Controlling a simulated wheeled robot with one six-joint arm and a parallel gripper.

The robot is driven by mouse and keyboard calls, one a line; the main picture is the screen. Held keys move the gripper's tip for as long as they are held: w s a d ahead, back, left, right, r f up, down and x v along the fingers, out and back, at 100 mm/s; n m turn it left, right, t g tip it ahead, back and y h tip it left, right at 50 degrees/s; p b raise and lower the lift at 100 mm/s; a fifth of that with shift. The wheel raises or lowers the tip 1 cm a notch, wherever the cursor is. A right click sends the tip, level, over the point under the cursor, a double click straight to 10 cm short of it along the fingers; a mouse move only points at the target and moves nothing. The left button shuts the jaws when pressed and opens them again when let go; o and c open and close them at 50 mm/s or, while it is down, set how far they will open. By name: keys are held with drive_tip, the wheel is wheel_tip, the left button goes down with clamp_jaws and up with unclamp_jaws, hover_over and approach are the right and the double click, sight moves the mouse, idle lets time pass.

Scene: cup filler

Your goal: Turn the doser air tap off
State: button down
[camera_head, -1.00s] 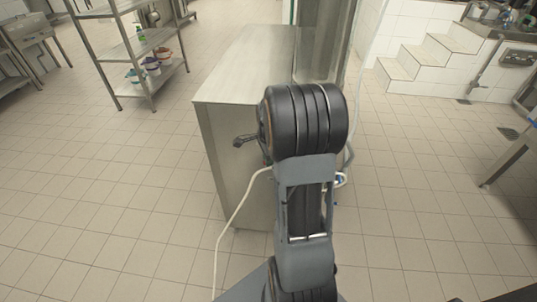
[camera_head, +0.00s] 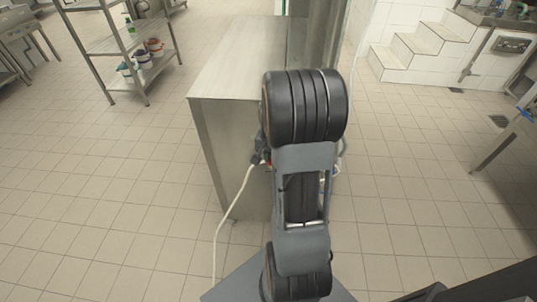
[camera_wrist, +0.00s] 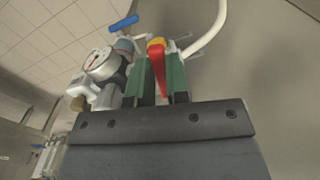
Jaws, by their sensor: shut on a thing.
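In the wrist view, the red tap lever (camera_wrist: 157,62) sits between the two green fingers of my gripper (camera_wrist: 161,75), which is shut on it. I take this lever to be the doser air tap's handle. Its upper end shows yellow beside a pale fitting. A round pressure gauge (camera_wrist: 99,62) with a white face is just left of the fingers. In the head view, my arm hides the tap and most of the gripper, by the near face of the steel cabinet (camera_head: 222,150).
A blue handle (camera_wrist: 124,22) stands above the gauge. A white hose (camera_wrist: 211,32) curves away at the upper right and also hangs to the floor in the head view (camera_head: 229,208). A steel shelf rack (camera_head: 98,54) stands back left. The tiled floor left of the cabinet is clear.

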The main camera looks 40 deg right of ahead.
drive_tip(key=shift+s+d+n, duration=0.25)
drive_tip(key=shift+n, duration=0.85)
drive_tip(key=c, duration=1.1)
unclamp_jaws()
wheel_tip(320, 180, up, 14)
drive_tip(key=p, duration=0.2)
drive_tip(key=shift+f, duration=0.1)
